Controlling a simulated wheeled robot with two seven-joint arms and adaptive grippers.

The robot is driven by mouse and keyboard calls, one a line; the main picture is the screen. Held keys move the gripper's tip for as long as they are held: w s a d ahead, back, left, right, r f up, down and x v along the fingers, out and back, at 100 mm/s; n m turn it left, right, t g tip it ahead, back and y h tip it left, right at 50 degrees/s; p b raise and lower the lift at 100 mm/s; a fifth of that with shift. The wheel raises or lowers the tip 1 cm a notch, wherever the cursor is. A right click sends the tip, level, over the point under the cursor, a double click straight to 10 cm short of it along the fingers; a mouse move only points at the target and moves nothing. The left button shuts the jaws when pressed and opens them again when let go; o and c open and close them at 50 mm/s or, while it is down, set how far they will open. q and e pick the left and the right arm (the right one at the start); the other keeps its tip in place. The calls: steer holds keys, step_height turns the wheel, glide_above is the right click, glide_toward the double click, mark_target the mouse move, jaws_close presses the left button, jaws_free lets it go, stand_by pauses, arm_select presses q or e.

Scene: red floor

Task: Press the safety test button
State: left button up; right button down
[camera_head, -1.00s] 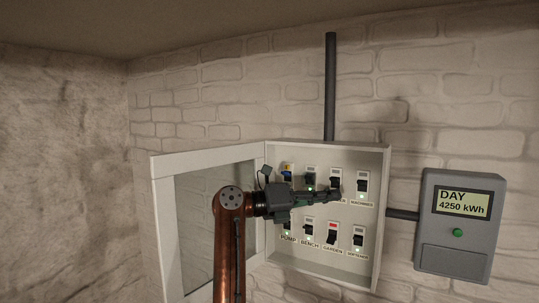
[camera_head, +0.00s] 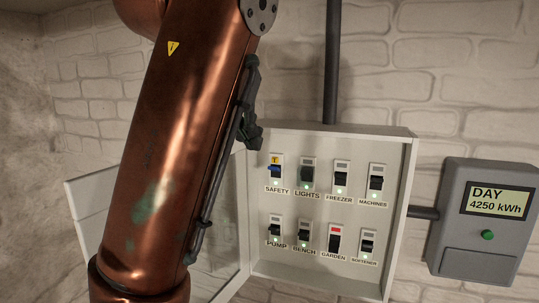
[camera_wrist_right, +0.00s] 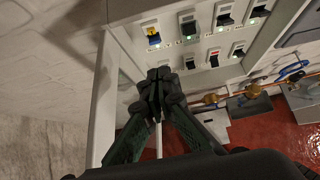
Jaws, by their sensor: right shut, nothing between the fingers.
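The safety test button (camera_head: 275,159) is a small yellow square marked T, above the blue lever of the SAFETY switch (camera_head: 275,170) at the top left of the breaker panel. It also shows in the wrist view (camera_wrist_right: 150,30), at the top left of the panel. My right gripper (camera_head: 253,135) is a dark shape beside my copper arm, up and left of the button, mostly hidden by the arm. In the wrist view its fingers (camera_wrist_right: 158,75) are together and empty, below the button and apart from it. My left gripper is not in view.
The white breaker box (camera_head: 412,170) has its door (camera_head: 92,208) open to the left, partly behind my arm. Several other switches fill two rows; GARDEN (camera_head: 335,240) shows red. A grey meter (camera_head: 481,250) reading DAY 4250 kWh is at the right. Pipes (camera_wrist_right: 235,95) run below the box.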

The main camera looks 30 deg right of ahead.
mark_target(275, 160)
steer(key=x, duration=0.4)
steer(key=w+r+p+x, duration=0.1)
steer(key=x, duration=0.3)
steer(key=p+x, duration=0.1)
steer(key=x, duration=0.3)
steer(key=shift+w+d+r, duration=0.1)
steer(key=shift+w+d, duration=0.4)
steer(key=shift+d, duration=0.05)
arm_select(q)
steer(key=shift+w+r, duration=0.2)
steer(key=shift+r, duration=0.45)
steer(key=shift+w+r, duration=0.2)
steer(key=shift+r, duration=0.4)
arm_select(e)
steer(key=shift+w+d, duration=0.35)
steer(key=shift+d, duration=0.2)
steer(key=shift+a, duration=0.1)
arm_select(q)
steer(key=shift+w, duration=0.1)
